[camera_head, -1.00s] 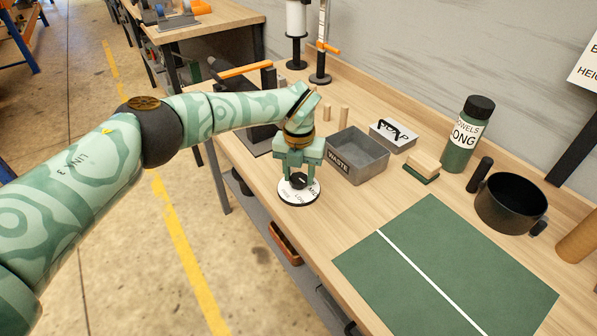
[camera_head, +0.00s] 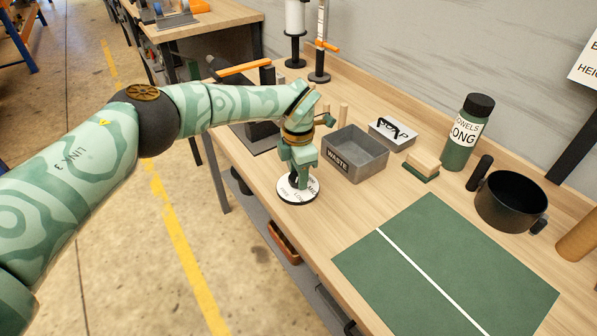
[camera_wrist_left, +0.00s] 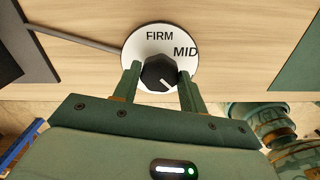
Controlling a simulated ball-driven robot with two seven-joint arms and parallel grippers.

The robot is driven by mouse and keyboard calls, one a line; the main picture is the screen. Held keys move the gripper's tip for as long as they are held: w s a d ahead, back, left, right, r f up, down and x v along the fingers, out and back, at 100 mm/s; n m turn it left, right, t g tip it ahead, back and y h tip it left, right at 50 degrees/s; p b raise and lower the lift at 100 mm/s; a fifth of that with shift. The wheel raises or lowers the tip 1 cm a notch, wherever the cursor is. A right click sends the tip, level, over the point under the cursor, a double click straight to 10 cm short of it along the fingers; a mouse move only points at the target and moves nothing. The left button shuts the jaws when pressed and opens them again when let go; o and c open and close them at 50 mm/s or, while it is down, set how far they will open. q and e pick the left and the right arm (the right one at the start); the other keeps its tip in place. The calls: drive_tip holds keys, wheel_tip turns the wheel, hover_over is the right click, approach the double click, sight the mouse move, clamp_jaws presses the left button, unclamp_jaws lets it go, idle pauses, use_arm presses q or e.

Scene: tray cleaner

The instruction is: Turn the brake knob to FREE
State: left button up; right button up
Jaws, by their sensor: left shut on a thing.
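The brake knob is a black knob (camera_wrist_left: 158,73) on a round white dial (camera_wrist_left: 160,41) on the bench top. In the wrist view the dial reads FIRM at the top and MID at the upper right; its lower part is hidden behind my gripper. The white line on the knob points down and to the right. My left gripper (camera_wrist_left: 160,82) has a finger on each side of the knob and is shut on it. In the head view my left gripper (camera_head: 298,178) comes down over the dial (camera_head: 299,197), and the fingers hide most of the knob. My right gripper is not in view.
A grey WASTE bin (camera_head: 334,162) stands just right of my left gripper. A brush (camera_head: 424,165), a green bottle (camera_head: 467,133), a black pot (camera_head: 510,200) and a green mat (camera_head: 412,235) lie further right.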

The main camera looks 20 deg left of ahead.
use_arm(q)
drive_tip(key=m, duration=0.4)
drive_tip(key=shift+m, duration=0.3)
drive_tip(key=shift+m+b, duration=0.5)
drive_tip(key=shift+m, duration=1.4)
drive_tip(key=o, duration=1)
drive_tip(key=shift+c, duration=0.2)
wheel_tip(320, 180, up, 16)
drive_tip(key=p, duration=0.3)
drive_tip(key=shift+r+p, duration=0.15)
drive_tip(key=shift+p, duration=0.25)
